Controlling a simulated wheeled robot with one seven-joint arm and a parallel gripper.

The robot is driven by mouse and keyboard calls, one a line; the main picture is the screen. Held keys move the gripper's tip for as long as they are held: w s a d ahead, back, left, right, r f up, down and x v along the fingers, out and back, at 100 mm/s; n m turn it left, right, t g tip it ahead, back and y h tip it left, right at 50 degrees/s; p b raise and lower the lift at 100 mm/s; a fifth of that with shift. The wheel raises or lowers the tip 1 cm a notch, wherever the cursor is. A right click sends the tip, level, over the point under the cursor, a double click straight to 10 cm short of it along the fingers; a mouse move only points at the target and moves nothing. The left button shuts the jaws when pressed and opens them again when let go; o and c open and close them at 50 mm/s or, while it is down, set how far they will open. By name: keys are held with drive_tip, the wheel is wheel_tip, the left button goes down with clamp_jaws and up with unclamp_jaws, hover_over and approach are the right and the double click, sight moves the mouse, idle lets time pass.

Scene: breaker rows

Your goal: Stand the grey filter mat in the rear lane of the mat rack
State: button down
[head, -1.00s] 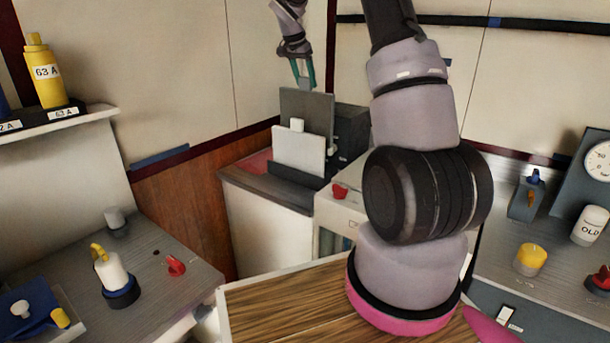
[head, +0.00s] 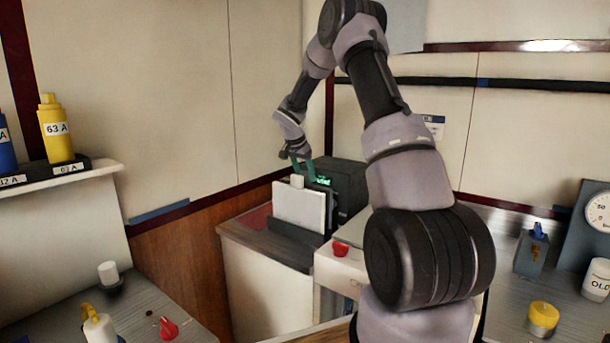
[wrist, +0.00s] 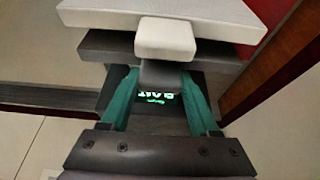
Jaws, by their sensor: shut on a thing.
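The grey filter mat (wrist: 105,43) is behind the white mat, and its grey tab (wrist: 162,75) is between my gripper's green fingers (wrist: 161,88) in the wrist view. My gripper (head: 302,170) is shut on that tab, just behind the white mat in the head view. The white mat (head: 299,206) stands upright in the dark mat rack (head: 292,243), with its white tab (head: 297,181) on top. In the head view the white mat hides nearly all of the grey mat. Its lower edge and the rear lane are hidden, so I cannot tell whether it is seated.
A black box with a lit green display (head: 347,178) stands right behind the rack. A red knob (head: 340,249) is on the white cabinet to the right. The rack stands on a cabinet in the corner, close to the wood-panelled wall (head: 185,260).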

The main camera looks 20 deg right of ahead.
drive_tip(key=shift+c, duration=0.6)
unclamp_jaws()
drive_tip(key=shift+f, duration=0.1)
drive_tip(key=s+a+r+n+y, duration=0.1)
drive_tip(key=s+a+r, duration=0.2)
drive_tip(key=s+r, duration=0.5)
drive_tip(key=s+a+r+n, duration=0.1)
drive_tip(key=s+a+r, duration=0.25)
drive_tip(key=r, duration=0.85)
drive_tip(key=s+a+r+n+t+y, duration=0.1)
drive_tip(key=s+a+n+t+y, duration=0.1)
drive_tip(key=s, duration=1.3)
drive_tip(key=s+a+r+n+t+y, duration=0.2)
drive_tip(key=s+a+n+y, duration=0.1)
drive_tip(key=s, duration=1.2)
drive_tip(key=shift+a+r, duration=0.25)
drive_tip(key=shift+a, duration=0.1)
drive_tip(key=shift+w+t, duration=0.1)
drive_tip(key=shift+t, duration=0.2)
